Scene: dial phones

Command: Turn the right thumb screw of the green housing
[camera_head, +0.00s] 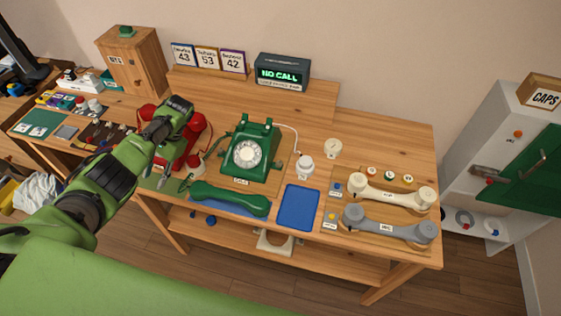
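The green housing (245,150) is a dial phone body with a pale round dial, standing upright near the middle of the table. My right gripper is not in view.
A green handset (230,199) lies in front of the housing, beside an empty blue mat (298,207). A white pot-like part (305,166) stands right of the housing. White (391,191) and grey (390,228) handsets lie further right.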

